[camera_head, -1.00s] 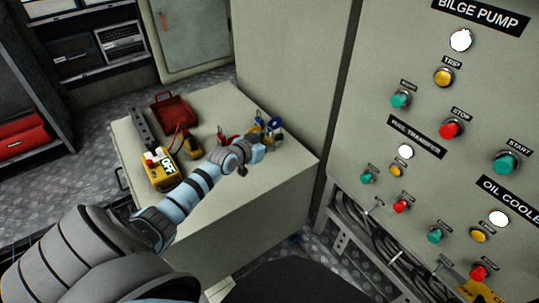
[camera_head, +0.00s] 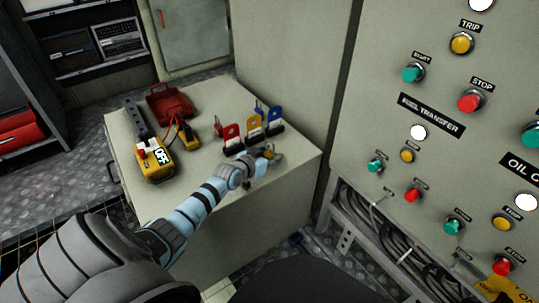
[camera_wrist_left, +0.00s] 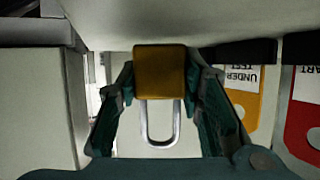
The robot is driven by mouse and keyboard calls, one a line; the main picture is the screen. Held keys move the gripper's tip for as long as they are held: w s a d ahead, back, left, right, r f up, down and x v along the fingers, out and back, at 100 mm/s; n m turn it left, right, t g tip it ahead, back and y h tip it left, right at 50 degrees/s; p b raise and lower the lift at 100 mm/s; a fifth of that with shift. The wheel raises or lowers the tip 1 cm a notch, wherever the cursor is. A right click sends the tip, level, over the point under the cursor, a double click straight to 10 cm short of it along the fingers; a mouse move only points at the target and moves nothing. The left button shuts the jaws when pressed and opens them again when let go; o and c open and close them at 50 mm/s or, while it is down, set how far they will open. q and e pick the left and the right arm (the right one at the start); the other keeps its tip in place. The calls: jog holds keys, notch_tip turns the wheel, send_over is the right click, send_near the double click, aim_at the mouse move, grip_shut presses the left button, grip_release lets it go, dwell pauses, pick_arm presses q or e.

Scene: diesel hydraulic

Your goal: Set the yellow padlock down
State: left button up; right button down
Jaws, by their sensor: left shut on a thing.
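The yellow padlock (camera_wrist_left: 160,73) is between the fingers of my left gripper (camera_wrist_left: 160,85) in the left wrist view. Its brass-yellow body is at the fingertips and its metal shackle points toward the palm. In the head view my left gripper (camera_head: 262,159) is low over the right part of the cabinet top (camera_head: 225,180), in front of the tag rack. A small bit of the padlock (camera_head: 274,154) shows there. I cannot tell whether the padlock touches the top. My right gripper is not in view.
Red, yellow and blue tags (camera_head: 255,125) stand in a rack just behind the gripper. A yellow meter (camera_head: 155,162), a red toolbox (camera_head: 170,103) and a yellow clamp tool (camera_head: 188,135) are on the left of the top. The button panel (camera_head: 440,130) rises at right.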

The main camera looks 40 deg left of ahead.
pick_arm(q)
jog(key=shift+f+b, duration=0.65)
jog(key=shift+f, duration=0.05)
dwell(0.4)
jog(key=shift+s+d+f+b, duration=0.1)
jog(key=shift+s+f+b, duration=0.1)
jog(key=shift+f+b, duration=0.1)
jog(key=o, duration=1.1)
jog(key=shift+f, duration=0.2)
jog(key=shift+s+d, duration=0.1)
jog(key=shift+s, duration=0.1)
jog(key=v, duration=0.4)
jog(key=r+v, duration=0.1)
jog(key=v, duration=0.6)
jog(key=shift+s+r, duration=0.1)
jog(key=shift+r, duration=0.2)
